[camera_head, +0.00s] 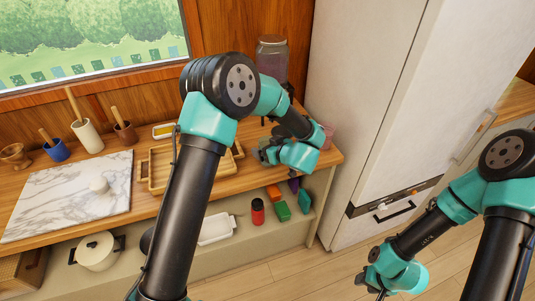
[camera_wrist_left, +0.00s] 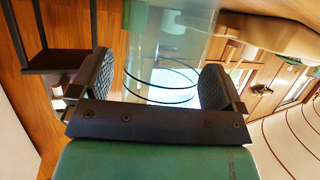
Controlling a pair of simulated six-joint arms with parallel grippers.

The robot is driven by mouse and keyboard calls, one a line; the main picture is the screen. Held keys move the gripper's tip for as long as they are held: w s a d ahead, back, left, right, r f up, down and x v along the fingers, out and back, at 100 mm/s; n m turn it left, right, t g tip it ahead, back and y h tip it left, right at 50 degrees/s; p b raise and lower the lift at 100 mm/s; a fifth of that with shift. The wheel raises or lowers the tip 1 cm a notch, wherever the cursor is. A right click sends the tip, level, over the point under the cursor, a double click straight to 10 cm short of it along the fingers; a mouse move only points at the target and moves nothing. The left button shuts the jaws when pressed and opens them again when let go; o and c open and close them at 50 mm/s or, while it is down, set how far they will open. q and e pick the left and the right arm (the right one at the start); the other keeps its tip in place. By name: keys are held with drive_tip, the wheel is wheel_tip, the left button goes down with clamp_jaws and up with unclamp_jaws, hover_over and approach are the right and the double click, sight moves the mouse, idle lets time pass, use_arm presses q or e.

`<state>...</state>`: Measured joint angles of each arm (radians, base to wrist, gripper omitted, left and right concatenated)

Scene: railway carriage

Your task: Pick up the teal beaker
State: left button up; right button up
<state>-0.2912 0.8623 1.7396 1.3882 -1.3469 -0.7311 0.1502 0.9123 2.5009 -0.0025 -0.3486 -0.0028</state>
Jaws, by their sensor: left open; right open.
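In the head view my left gripper (camera_head: 268,152) is over the right end of the wooden counter, pointing left, and no teal beaker can be picked out there; my arm may hide it. In the left wrist view a clear, teal-tinted glass wall with dark curved rings, probably the teal beaker (camera_wrist_left: 165,50), shows between the two fingers. My left gripper also shows in this view (camera_wrist_left: 158,88), its fingers wide apart on either side of the glass. I cannot tell whether they touch it. My right gripper (camera_head: 371,284) is open and empty, low over the floor at the right.
A tall glass jar (camera_head: 272,58) stands behind my left arm. A pink item (camera_head: 327,134) is partly hidden beside the left gripper. A wooden tray (camera_head: 158,172), marble board (camera_head: 60,200) and several mortars stand left. A white fridge (camera_head: 375,90) rises right of the counter.

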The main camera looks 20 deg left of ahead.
use_arm(q)
drive_tip(key=shift+c, duration=0.3)
drive_tip(key=c, duration=0.9)
